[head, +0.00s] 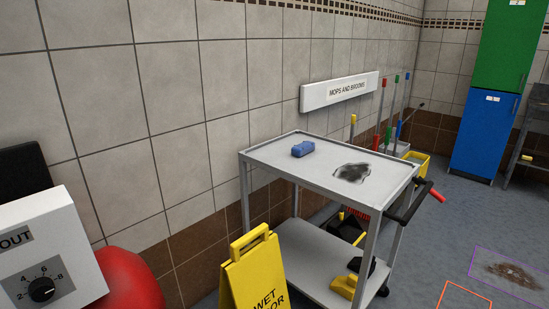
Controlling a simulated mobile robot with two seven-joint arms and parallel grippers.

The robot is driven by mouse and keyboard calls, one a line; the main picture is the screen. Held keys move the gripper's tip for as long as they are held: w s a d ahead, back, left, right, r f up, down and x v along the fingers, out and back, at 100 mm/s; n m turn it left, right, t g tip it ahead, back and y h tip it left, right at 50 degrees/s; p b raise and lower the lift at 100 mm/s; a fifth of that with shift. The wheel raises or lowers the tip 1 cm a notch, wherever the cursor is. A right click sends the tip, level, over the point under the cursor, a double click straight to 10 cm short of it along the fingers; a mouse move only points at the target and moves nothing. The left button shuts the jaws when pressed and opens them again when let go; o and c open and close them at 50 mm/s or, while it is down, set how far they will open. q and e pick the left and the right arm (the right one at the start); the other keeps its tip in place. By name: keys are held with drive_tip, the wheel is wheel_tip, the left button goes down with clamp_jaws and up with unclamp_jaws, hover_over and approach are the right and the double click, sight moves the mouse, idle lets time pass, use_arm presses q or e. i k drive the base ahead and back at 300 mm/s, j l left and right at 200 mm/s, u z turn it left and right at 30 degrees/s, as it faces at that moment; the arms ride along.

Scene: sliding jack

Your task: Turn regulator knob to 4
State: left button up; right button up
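The regulator knob (42,289) is a small black dial at the lower left of the head view. It sits on a grey panel on the sloped face of a white box (78,249) that is cut off by the left and bottom edges. The numbers 2, 4, 6 and 8 run around the knob, with 4 at its upper left. A light mark shows on the knob, but it is too small to tell which number it points at. A label ending in "OUT" is above the dial. Neither of my grippers shows in the head view.
A red rounded object (134,277) stands right beside the white box. Further right are a yellow wet-floor sign (252,276) and a grey cart (275,167) with a blue sponge (303,149) and a dark stain on top. Blue and green cabinets stand at the back right.

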sight(41, 289)
drive_tip(key=i+j+u, duration=0.1)
drive_tip(key=u, duration=1.05)
drive_tip(key=j, duration=0.1)
